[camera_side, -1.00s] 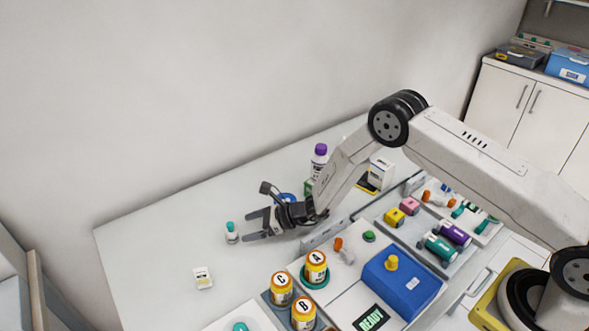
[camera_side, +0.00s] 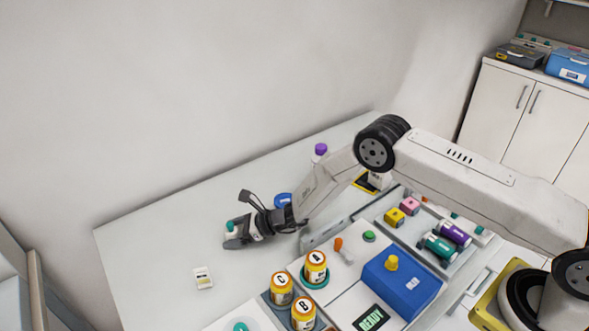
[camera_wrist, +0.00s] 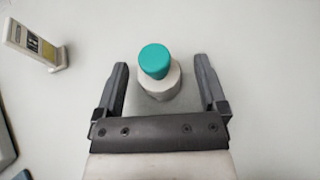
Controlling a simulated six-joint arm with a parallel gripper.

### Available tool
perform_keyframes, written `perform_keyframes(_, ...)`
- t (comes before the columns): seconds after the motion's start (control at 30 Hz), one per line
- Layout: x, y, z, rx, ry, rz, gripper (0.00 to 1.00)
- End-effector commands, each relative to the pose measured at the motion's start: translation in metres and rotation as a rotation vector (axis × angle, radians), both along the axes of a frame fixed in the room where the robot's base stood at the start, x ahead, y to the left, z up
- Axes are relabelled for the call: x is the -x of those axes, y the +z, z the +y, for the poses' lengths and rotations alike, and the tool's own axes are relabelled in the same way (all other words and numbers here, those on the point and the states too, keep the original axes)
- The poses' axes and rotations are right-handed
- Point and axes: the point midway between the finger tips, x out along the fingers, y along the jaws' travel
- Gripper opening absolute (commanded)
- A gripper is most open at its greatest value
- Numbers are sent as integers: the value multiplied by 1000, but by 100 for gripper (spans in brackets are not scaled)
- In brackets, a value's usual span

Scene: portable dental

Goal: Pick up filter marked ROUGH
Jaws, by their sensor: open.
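A small white bottle-like piece with a teal top (camera_wrist: 157,62) stands upright on the table; no ROUGH marking can be read on it. In the side view the same piece (camera_side: 231,228) is at the far left end of my gripper, partly hidden by it. My gripper (camera_wrist: 160,78) is open, with one finger on each side of the piece. In the wrist view a gap shows between the piece and each finger.
A small white labelled card-like item (camera_side: 203,278) is on the table nearby. Jars marked A (camera_side: 316,267), C (camera_side: 281,289) and B (camera_side: 303,313) stand on the right, beside a blue box (camera_side: 404,282). The table's left part is clear.

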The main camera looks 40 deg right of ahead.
Motion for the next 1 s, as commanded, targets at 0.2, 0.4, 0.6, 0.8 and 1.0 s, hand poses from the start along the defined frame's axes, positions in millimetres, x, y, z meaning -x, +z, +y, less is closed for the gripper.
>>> perform_keyframes(0.2, -2, -1, 3, 0, 0, 0, 91)
perform_keyframes(0.4, -2, -1, 3, 0, 0, 0, 91)
perform_keyframes(0.6, -2, -1, 3, 0, 0, 0, 91)
perform_keyframes(0.8, -2, -1, 3, 0, 0, 0, 31)
perform_keyframes(1.0, -2, -1, 3, -1, 0, -1, 0)
